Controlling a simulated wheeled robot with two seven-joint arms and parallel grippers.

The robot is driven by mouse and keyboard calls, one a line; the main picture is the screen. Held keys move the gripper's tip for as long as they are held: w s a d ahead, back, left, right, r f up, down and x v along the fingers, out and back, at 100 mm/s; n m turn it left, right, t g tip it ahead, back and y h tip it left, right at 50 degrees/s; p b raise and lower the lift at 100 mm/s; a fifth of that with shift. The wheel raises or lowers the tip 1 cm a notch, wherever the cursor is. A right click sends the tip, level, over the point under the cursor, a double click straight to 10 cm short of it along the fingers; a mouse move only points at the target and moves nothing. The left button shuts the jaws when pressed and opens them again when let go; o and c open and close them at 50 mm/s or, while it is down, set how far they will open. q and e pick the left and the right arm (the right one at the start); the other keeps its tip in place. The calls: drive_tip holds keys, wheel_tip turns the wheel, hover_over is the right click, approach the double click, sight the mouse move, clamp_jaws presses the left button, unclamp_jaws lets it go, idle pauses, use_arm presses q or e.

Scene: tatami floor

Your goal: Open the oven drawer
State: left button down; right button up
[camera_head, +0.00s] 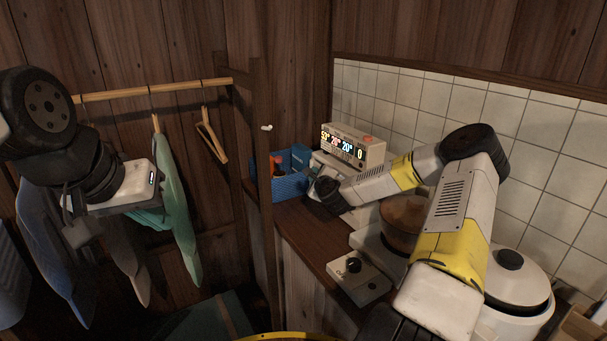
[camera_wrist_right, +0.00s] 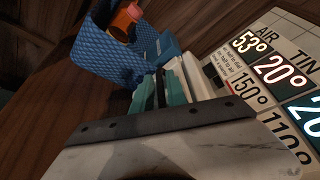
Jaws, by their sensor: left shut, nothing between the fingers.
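The oven (camera_head: 362,150) is a pale box with a lit number display, on the counter against the tiled wall. Its display also shows at the right of the right wrist view (camera_wrist_right: 272,68). My right forearm and wrist cover much of its lower front, so I cannot tell how the drawer stands. My right gripper (camera_wrist_right: 163,88) is close beside the oven's front; its teal-edged fingers show, but I cannot tell whether they hold anything. My left gripper (camera_head: 78,234) is shut and empty at the left, in front of hanging clothes, far from the oven.
A blue basket (camera_head: 290,182) with orange things stands left of the oven. A control box with a knob (camera_head: 352,266), a brown pot (camera_head: 402,218) and a white lidded cooker (camera_head: 515,285) crowd the counter. A wooden post (camera_head: 263,170) stands left of the counter.

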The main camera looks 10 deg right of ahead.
clamp_jaws()
idle(1.3)
